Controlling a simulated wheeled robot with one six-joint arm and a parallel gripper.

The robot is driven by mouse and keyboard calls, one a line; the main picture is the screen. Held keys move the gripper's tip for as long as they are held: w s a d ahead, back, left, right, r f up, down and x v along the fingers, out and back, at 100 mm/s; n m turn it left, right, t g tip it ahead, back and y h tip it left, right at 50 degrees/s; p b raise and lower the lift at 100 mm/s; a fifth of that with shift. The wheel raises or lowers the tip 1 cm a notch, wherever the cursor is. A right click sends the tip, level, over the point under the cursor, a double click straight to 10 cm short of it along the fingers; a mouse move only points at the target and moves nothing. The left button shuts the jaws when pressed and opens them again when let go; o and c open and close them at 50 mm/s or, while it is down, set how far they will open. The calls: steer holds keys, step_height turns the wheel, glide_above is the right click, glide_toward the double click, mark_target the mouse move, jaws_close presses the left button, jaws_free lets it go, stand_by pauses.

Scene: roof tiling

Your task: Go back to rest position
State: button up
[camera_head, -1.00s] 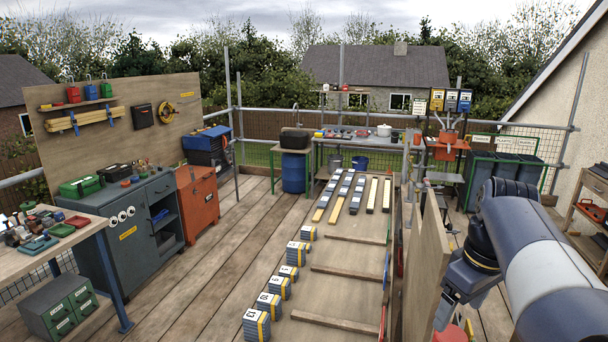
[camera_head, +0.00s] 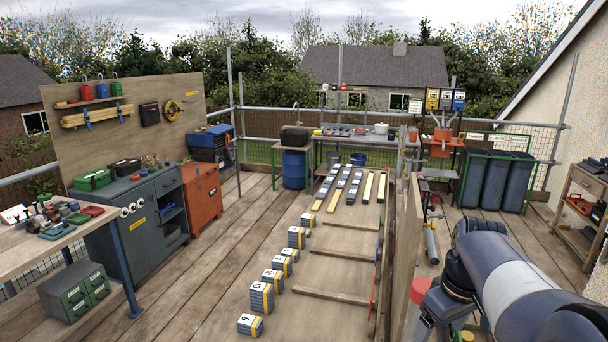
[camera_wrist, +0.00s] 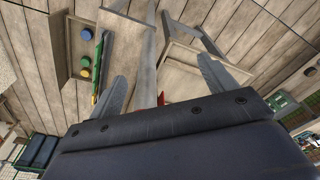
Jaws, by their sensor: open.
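My gripper (camera_wrist: 163,82) shows in the wrist view with its two grey fingers spread wide apart. No object is held between them; floorboards and wooden parts show beyond. In the head view my arm enters from the lower right, beside an upright wooden board (camera_head: 408,255). The gripper fingers cannot be made out in that view.
A sloping boarded deck with battens (camera_head: 331,295) lies in the middle. Numbered tile stacks (camera_head: 261,297) line its left edge, with laid tiles (camera_head: 338,192) at its far end. The floor (camera_head: 195,285) at left is clear.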

steer(key=shift+m, duration=0.3)
steer(key=shift+w+a+f, duration=0.1)
steer(key=shift+a+f, duration=0.1)
steer(key=shift+f, duration=0.65)
steer(key=shift+w+a+f, duration=0.1)
steer(key=shift+a+f, duration=0.05)
steer(key=shift+f, duration=0.75)
steer(key=shift+a+f, duration=0.2)
steer(key=shift+f, duration=0.65)
